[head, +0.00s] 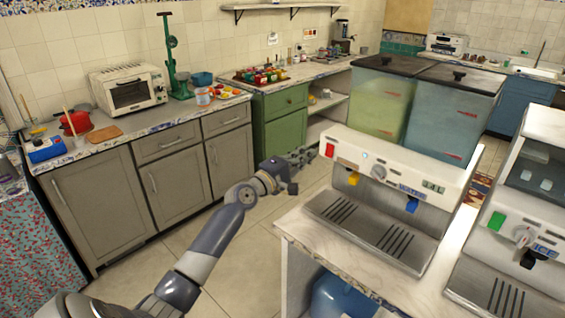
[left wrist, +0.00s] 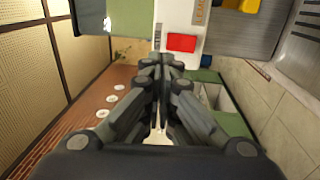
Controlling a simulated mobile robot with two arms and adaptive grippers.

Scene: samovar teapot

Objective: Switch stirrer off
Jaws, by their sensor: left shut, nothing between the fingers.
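A steel drinks dispenser (head: 395,180) stands on a counter, with two lidded tanks on top, one holding yellow-green liquid and one pale. A red rocker switch (head: 330,150) is at the left end of its white front panel. The red switch also shows in the left wrist view (left wrist: 181,42), just beyond the fingertips and slightly right of them. My left gripper (head: 306,155) is shut and empty, close to the panel's left end. A small gap to the switch seems to show, but contact is hard to tell. My right gripper is out of view.
A grey knob (head: 378,172), a yellow tap (head: 353,179) and a blue tap (head: 411,205) sit on the dispenser's front. An ice machine (head: 525,245) with a green switch stands to the right. Open floor (head: 225,255) lies left of the counter (head: 300,222).

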